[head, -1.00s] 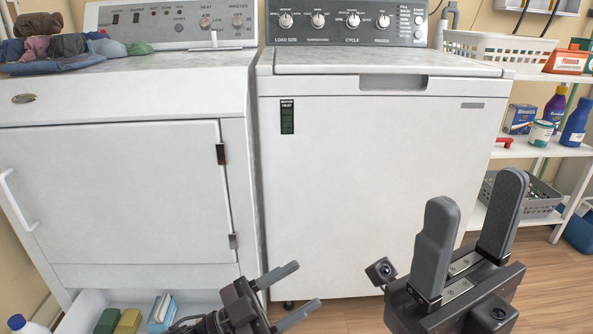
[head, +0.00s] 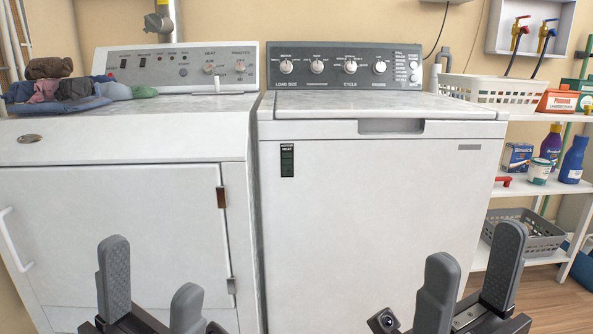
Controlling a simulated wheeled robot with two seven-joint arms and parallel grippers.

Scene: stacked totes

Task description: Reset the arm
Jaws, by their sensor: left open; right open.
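My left gripper (head: 150,290) is at the bottom left, in front of the dryer (head: 110,235). Its two grey fingers stand upright and apart, with nothing between them. My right gripper (head: 470,282) is at the bottom right, in front of the washer's (head: 375,215) lower right side. Its fingers are also upright, apart and empty. Neither gripper visibly touches anything. The lower parts of both grippers are cut off by the bottom edge.
Folded clothes (head: 70,88) lie on the dryer's top left. At the right, a white shelf (head: 520,188) holds a white basket (head: 495,92), a grey basket (head: 525,237), bottles and boxes. Both machine doors are shut. Some wooden floor shows at the lower right.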

